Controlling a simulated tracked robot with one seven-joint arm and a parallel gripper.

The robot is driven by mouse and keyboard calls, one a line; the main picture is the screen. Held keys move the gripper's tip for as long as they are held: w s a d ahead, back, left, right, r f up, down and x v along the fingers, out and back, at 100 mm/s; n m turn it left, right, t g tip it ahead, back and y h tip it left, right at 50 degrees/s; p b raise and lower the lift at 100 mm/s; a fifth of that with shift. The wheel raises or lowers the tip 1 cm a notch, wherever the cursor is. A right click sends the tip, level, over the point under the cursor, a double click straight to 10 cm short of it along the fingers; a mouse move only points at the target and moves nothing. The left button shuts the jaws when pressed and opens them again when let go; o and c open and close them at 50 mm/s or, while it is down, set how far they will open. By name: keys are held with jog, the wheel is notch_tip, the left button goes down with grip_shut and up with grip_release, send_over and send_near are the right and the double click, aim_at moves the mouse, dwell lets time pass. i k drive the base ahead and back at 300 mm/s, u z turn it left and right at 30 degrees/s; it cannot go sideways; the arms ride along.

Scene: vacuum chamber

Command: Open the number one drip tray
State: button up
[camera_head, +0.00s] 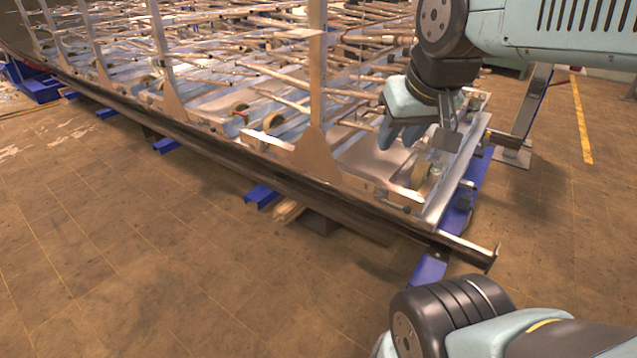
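Pale metal trays lie low inside the long frame, and the nearest one (365,158) is at its right end. I see no number on any of them, so I cannot tell which is the number one drip tray. My gripper (398,138) hangs from my arm at the upper right, fingers pointing down over this right-end tray. Whether it touches anything is unclear. The fingers are small and partly overlap, so their opening cannot be judged. I see nothing clearly held. The gripper and arm hide part of the tray's right end.
A dark rail (300,188) runs along the frame's near side. Upright metal posts (318,90) and many thin tubes (270,60) rise above the trays. Blue supports (430,268) stick out below. A separate stand (512,157) is at the right. The tiled floor (150,260) in front is clear.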

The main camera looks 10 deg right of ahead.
aim_at(365, 155)
jog(key=z, duration=0.05)
jog(key=k, duration=0.35)
jog(key=z, duration=0.35)
jog(key=i, duration=1.5)
jog(key=u, duration=0.05)
